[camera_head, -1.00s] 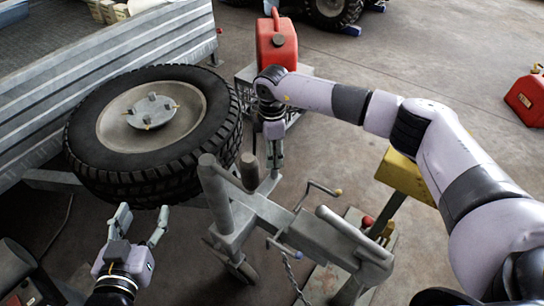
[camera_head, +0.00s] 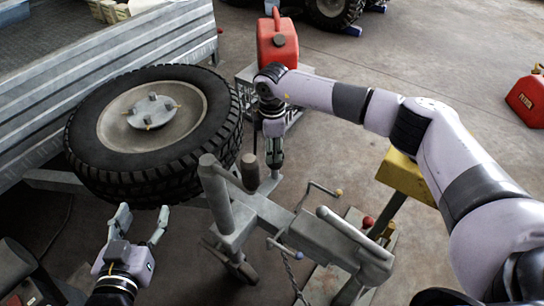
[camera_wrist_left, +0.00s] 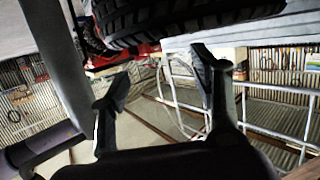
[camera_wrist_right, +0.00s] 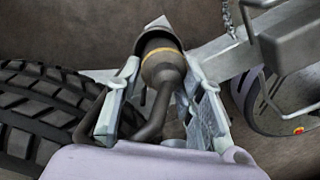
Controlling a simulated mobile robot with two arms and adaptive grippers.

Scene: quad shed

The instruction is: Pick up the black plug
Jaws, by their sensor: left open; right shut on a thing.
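The black plug (camera_wrist_right: 162,68) is a dark cylinder with a yellow ring and a bent dark cable in the right wrist view. My right gripper (camera_wrist_right: 163,78) has its fingers on either side of the plug and is shut on it. In the head view my right gripper (camera_head: 275,160) points down beside the grey trailer coupling; the plug is small and mostly hidden there. My left gripper (camera_head: 142,220) is open and empty at the lower left, below the tyre. Its spread fingers also show in the left wrist view (camera_wrist_left: 163,80).
The grey trailer drawbar (camera_head: 270,213) with its crank handles is just below my right gripper. A large tyre (camera_head: 215,130) lies to the left against the metal trailer side (camera_head: 60,105). A red fuel can (camera_head: 278,48) stands behind.

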